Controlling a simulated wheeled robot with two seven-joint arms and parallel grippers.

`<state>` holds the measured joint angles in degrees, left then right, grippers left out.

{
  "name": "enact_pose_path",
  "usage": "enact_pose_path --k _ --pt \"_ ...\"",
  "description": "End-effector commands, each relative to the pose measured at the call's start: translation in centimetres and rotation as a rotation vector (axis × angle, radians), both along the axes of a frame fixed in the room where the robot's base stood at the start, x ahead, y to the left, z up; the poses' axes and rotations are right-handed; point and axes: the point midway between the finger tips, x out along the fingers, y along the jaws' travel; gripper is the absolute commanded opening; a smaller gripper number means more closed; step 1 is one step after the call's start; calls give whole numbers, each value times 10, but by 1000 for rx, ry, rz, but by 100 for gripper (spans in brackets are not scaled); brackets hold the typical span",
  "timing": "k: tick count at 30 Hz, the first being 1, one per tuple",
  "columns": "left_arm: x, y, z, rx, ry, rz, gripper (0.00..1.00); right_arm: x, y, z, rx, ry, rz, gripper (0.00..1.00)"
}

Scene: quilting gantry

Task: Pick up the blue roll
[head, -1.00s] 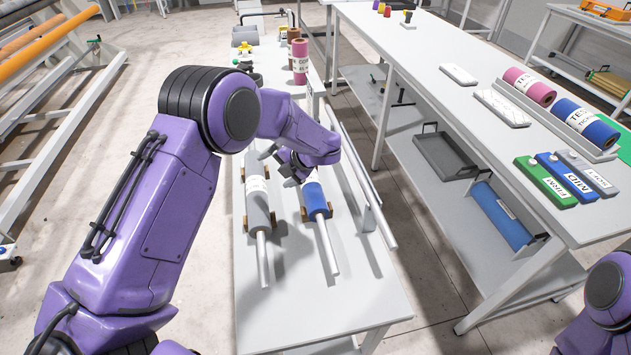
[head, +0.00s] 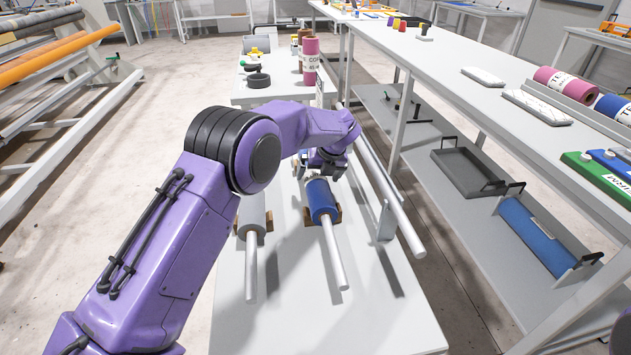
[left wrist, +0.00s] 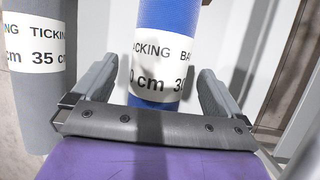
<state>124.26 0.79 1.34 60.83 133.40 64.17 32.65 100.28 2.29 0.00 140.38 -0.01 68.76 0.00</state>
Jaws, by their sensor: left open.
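The blue roll (head: 322,199) lies on wooden cradles on the near white table, with a bare metal rod sticking out of its near end. In the left wrist view the blue roll (left wrist: 168,16) carries a white printed label and lies between the spread fingers. My left gripper (left wrist: 155,88) is open, its fingers on either side of the roll; contact cannot be told. In the head view my left gripper (head: 322,170) is over the roll and hides its far part. My right gripper is not in view.
A grey roll (head: 250,212) lies parallel on the left, also in the left wrist view (left wrist: 38,85). A metal rail (head: 390,195) runs close on the right. A pink roll (head: 310,62) stands behind. A long table (head: 480,110) is at right.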

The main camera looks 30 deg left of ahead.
Motion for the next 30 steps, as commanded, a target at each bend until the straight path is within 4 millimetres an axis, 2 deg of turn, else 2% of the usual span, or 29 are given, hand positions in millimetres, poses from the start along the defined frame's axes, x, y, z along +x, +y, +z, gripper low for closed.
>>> enact_pose_path --k 3,5,12,13,14,15,20,30 --pt "4 8 -20 2 4 1 100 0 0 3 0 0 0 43" --pt "5 11 -27 1 3 -1 100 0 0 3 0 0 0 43" --pt "7 13 -31 1 1 -1 100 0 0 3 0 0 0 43" --pt "7 13 -31 1 1 -1 97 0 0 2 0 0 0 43" --pt "6 13 -31 1 1 -1 87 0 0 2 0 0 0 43" --pt "6 13 -31 1 1 -1 74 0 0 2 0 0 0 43" --pt "6 13 -31 1 1 -1 22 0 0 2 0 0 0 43" --pt "7 12 -25 0 -3 -1 20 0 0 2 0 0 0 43"
